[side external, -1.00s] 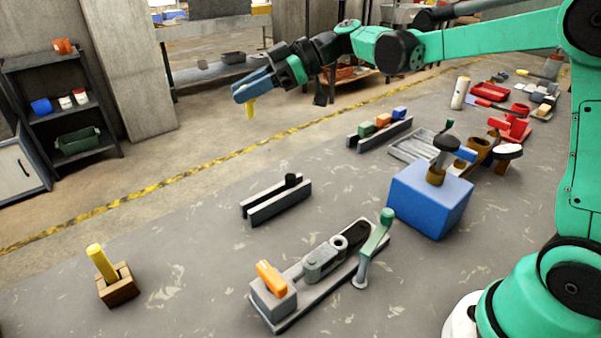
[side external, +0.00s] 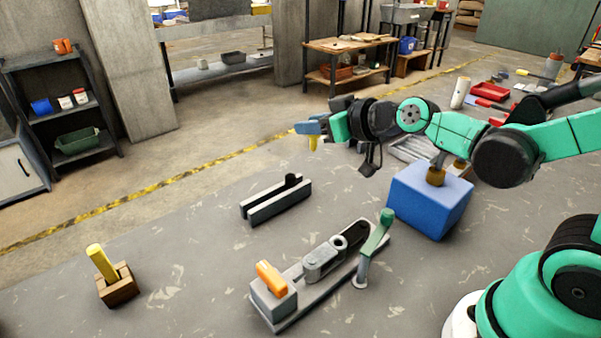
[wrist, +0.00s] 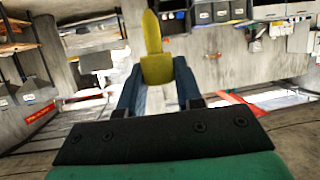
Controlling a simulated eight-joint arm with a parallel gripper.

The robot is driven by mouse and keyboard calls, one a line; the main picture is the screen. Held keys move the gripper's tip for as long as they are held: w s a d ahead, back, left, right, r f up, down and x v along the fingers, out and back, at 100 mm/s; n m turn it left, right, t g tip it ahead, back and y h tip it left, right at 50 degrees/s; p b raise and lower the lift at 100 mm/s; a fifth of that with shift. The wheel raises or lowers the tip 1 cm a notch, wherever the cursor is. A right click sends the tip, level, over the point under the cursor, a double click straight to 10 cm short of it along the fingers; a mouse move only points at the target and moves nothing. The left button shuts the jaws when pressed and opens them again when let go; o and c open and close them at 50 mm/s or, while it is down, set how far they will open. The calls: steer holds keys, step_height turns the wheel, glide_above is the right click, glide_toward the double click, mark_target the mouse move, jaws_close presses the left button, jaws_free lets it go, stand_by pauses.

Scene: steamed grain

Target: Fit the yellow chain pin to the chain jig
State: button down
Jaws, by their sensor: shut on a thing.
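My gripper (side external: 312,128) is shut on a yellow pin (side external: 313,143), which hangs below the blue fingers, high above the bench in the side view. In the wrist view the yellow pin (wrist: 152,35) is between the fingers, its tapered end pointing away from the gripper. The likely chain jig (side external: 340,276) is a long grey base with grey and dark chain links, a ringed hole, an orange piece at its near left end and a green-handled crank at right. My gripper is apart from it, higher up in the picture. The hole's inside is unclear.
A wooden block (side external: 119,291) holding a tilted yellow peg (side external: 101,263) stands at front left. A grey slotted rail (side external: 276,201) lies behind the jig. A blue box (side external: 429,200) stands to the right, close to my arm. The bench between block and jig is clear.

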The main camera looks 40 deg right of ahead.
steer(key=shift+s+d+r+m+h, duration=0.65)
steer(key=shift+s+r, duration=0.45)
steer(key=shift+r, duration=1.55)
step_height(320, 180, down, 6)
steer(key=s+a+n+g+y, duration=0.2)
steer(key=s+n+y, duration=0.1)
steer(key=n+y, duration=0.35)
steer(key=s+a+r+n+g+y, duration=0.3)
steer(key=s+r+n+g+y, duration=0.3)
steer(key=n+g, duration=0.55)
steer(key=shift+y, duration=0.4)
steer(key=shift+w+a+f, duration=0.1)
steer(key=shift+w+f, duration=0.1)
steer(key=shift+f, duration=3.3)
steer(key=shift+w+f, duration=0.15)
steer(key=shift+f, duration=3.3)
steer(key=shift+f, duration=0.2)
